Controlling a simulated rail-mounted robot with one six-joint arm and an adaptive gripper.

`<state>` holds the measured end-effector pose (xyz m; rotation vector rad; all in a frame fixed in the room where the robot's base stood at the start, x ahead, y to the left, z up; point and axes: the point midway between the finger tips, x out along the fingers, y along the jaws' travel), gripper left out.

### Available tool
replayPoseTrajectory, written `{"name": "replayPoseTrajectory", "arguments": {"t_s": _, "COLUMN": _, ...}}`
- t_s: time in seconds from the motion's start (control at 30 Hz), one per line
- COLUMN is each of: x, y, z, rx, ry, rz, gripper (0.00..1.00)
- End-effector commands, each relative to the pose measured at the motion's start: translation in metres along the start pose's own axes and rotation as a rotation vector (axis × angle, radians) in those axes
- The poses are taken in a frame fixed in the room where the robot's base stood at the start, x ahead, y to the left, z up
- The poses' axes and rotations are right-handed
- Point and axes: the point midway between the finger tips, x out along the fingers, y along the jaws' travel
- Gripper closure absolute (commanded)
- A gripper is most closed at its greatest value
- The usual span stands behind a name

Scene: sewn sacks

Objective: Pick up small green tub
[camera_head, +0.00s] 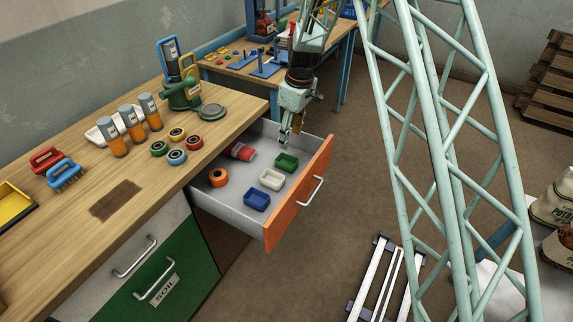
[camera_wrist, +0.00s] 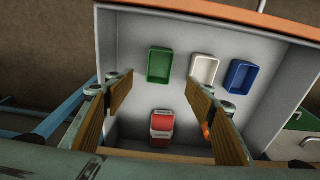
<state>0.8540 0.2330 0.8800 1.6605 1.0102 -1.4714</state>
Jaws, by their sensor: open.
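The small green tub (camera_head: 286,162) sits in the open drawer, near the drawer's far end in the head view. In the wrist view the green tub (camera_wrist: 159,65) is upright and empty, at the left of a row of tubs. My gripper (camera_head: 287,138) is above the drawer, over the area near the green tub. Its fingers (camera_wrist: 158,92) are spread apart with nothing between them. In the wrist view the tub lies beyond the fingertips, apart from them.
A white tub (camera_head: 272,179) and a blue tub (camera_head: 257,200) stand beside the green one. A red item (camera_head: 242,152) and an orange ring (camera_head: 218,177) lie in the drawer (camera_head: 226,205). The orange drawer front (camera_head: 299,193) and grey walls surround them. The wooden worktop (camera_head: 75,225) is alongside.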

Motion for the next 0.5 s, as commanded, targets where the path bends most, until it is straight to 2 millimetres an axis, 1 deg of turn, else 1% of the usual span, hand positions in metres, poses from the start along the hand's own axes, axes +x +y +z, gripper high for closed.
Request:
{"name": "replayPoseTrajectory", "arguments": {"t_s": 0.27, "x": 0.001, "y": 0.0, "z": 0.0, "rx": 0.001, "ry": 0.0, "rz": 0.0, "gripper": 0.5}}
{"name": "replayPoseTrajectory", "arguments": {"t_s": 0.37, "x": 0.004, "y": 0.0, "z": 0.0, "rx": 0.001, "ry": 0.0, "rz": 0.0, "gripper": 0.5}}
{"name": "replayPoseTrajectory", "arguments": {"t_s": 0.5, "x": 0.015, "y": 0.0, "z": 0.0, "rx": 0.001, "ry": -0.001, "rz": -0.001, "gripper": 0.5}}
